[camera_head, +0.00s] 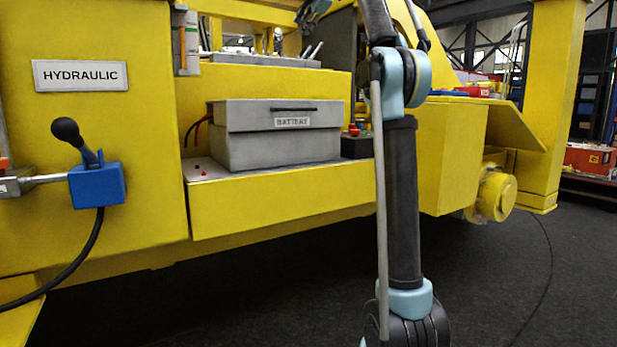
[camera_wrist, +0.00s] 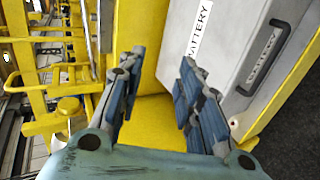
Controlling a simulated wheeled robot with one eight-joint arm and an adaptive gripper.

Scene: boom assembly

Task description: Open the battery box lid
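The grey battery box (camera_head: 262,150) sits on a yellow ledge, with its lid (camera_head: 240,118) closed. The lid's front has a dark bar handle (camera_head: 293,109) above a BATTERY label. In the wrist view, the lid (camera_wrist: 225,65) fills the upper right, with a white label (camera_wrist: 199,28) and the dark handle (camera_wrist: 263,58). My gripper (camera_wrist: 161,62) is open and empty. Its fingers are left of the lid, with yellow surface behind, and the handle is to their right. In the head view, part of my gripper (camera_head: 313,14) shows at the top edge, above the box.
The yellow ledge (camera_head: 280,198) carries the box. Red and black cables (camera_head: 198,127) run at its left, and a dark block with a red terminal (camera_head: 356,142) stands at its right. A blue lever unit (camera_head: 97,185) and a HYDRAULIC sign (camera_head: 80,76) are at the left.

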